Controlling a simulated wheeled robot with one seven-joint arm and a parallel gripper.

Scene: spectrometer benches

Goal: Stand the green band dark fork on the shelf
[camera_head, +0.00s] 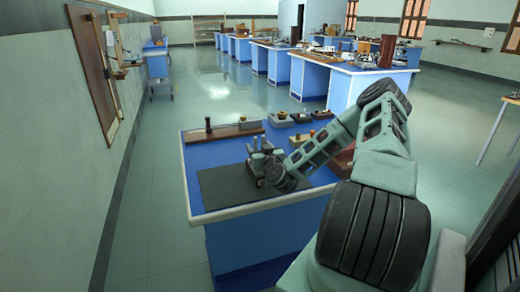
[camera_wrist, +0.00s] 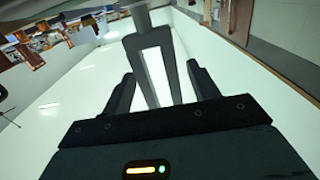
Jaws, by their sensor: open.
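My gripper (camera_wrist: 162,85) is open in the wrist view, one dark finger on each side. Between the fingers is a grey two-pronged fork (camera_wrist: 150,45), prongs toward my palm, its other end running to the top edge. Gaps show beside it; I see no green band, so I cannot tell whether it is the task's fork. In the head view my gripper (camera_head: 263,160) is low over the dark mat (camera_head: 215,190) on the near blue bench and hides what is at its jaws. A low brown wooden strip (camera_head: 228,131), possibly the shelf, lies along the bench's back left.
A small dark upright piece (camera_head: 208,124) and a yellowish knob (camera_head: 242,118) stand at the strip. Several small blocks with knobs (camera_head: 279,120) line the back edge to its right. A reddish-brown box (camera_head: 341,163) sits beside my arm. The mat's left part is clear.

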